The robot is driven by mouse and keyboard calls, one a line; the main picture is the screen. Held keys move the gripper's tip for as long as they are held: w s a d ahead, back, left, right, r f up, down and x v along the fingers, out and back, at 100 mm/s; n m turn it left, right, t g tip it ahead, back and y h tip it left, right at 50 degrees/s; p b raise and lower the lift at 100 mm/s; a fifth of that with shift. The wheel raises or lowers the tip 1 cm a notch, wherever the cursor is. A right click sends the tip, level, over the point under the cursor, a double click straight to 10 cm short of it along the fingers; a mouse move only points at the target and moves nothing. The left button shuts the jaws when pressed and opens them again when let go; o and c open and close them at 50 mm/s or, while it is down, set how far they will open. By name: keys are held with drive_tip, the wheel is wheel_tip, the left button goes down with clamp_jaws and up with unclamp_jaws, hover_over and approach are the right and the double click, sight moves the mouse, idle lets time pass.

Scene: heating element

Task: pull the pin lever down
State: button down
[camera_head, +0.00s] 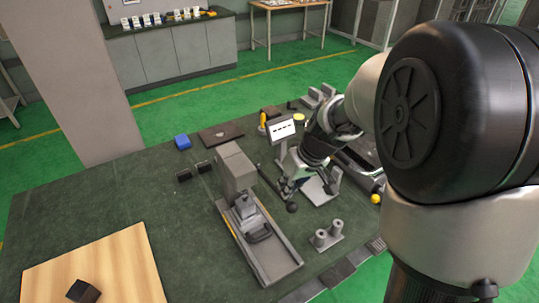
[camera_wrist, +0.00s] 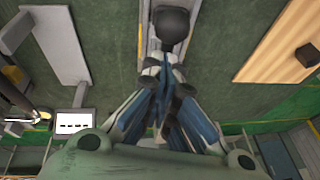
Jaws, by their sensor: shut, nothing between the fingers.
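The pin lever shows in the head view as a thin dark rod with a black ball knob (camera_head: 292,207) at its near end. The rod slants down toward the front right, beside the grey press-like fixture (camera_head: 235,170). My gripper (camera_head: 287,189) is shut and empty, pointing down just above and behind the knob. In the wrist view the black knob (camera_wrist: 172,23) lies just beyond my closed fingertips (camera_wrist: 164,68). I cannot tell whether they touch it. The lever's rod is hidden there behind the knob and fingers.
The fixture's long grey rail (camera_head: 268,255) lies left of the knob. A small display (camera_head: 281,128) stands behind my gripper. Two grey cylinders on a plate (camera_head: 327,236) are front right. A wooden board (camera_head: 110,275) with a dark block (camera_head: 83,291) lies front left.

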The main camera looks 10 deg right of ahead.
wheel_tip(320, 180, down, 7)
drive_tip(key=s+b, duration=0.1)
drive_tip(key=b, duration=0.4)
drive_tip(key=shift+r+b, duration=0.2)
drive_tip(key=shift+b, duration=0.1)
drive_tip(key=shift+s+d+f, duration=0.1)
drive_tip(key=shift+f, duration=0.05)
drive_tip(key=s+d+r+p, duration=0.4)
drive_tip(key=s+d+r, duration=0.1)
drive_tip(key=s+r, duration=0.3)
drive_tip(key=shift+r+p, duration=0.4)
drive_tip(key=shift+r, duration=0.1)
drive_tip(key=shift+s, duration=0.1)
drive_tip(key=shift+r, duration=0.1)
